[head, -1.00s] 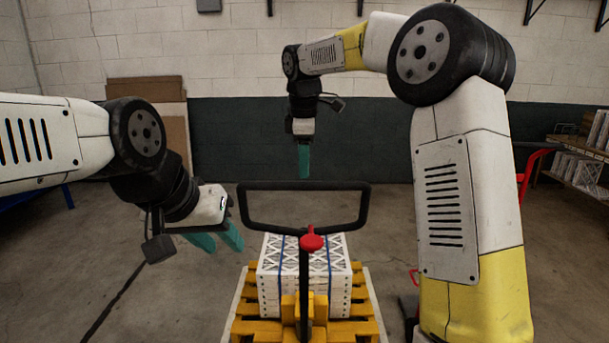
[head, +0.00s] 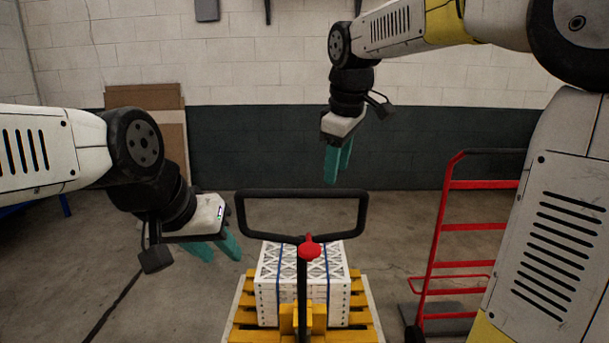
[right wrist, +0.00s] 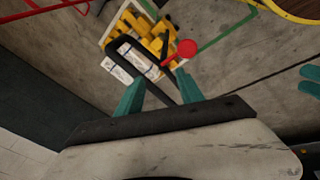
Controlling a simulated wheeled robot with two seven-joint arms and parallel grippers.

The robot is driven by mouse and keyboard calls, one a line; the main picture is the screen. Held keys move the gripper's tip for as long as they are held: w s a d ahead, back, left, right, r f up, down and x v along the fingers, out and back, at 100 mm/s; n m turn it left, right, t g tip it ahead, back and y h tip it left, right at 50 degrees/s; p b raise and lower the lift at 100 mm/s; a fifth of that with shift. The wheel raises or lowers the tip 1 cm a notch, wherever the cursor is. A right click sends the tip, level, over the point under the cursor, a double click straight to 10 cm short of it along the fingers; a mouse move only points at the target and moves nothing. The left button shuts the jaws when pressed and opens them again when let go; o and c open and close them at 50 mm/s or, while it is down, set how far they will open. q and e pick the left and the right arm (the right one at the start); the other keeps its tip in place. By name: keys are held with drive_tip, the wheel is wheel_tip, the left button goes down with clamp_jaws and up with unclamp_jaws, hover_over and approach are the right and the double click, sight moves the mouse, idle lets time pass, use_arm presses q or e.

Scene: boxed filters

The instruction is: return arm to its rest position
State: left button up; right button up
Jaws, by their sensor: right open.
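My right arm reaches in from the right in the head view, bent high. Its gripper (head: 338,163) hangs with teal fingers pointing down, empty, above and behind the pallet jack handle. In the right wrist view the two fingers (right wrist: 158,90) are apart with nothing between them. My left gripper (head: 216,247) is at the left of the handle, its teal fingers pointing down and right. The fingers show a gap with nothing held between them.
A yellow pallet jack with a black loop handle (head: 301,193) and red knob stands in front. White boxed filters (head: 270,270) with blue straps sit on its yellow pallet (head: 248,316). A red hand truck (head: 437,235) stands at the right. Brown boards (head: 145,96) lean on the wall.

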drive_tip(key=s+d+f+m+t, duration=0.1)
drive_tip(key=s+d+f+m, duration=0.1)
drive_tip(key=s, duration=0.4)
drive_tip(key=s+d+f+m+y, duration=0.1)
drive_tip(key=s+d+f+m, duration=0.2)
drive_tip(key=s+m, duration=0.2)
drive_tip(key=s+d+f+m+t, duration=0.1)
drive_tip(key=s+d+f+m, duration=0.1)
drive_tip(key=s, duration=0.6)
drive_tip(key=shift+d+f+m+t+y, duration=0.15)
drive_tip(key=shift+f+m+t+y, duration=0.15)
drive_tip(key=shift+f+m, duration=0.7)
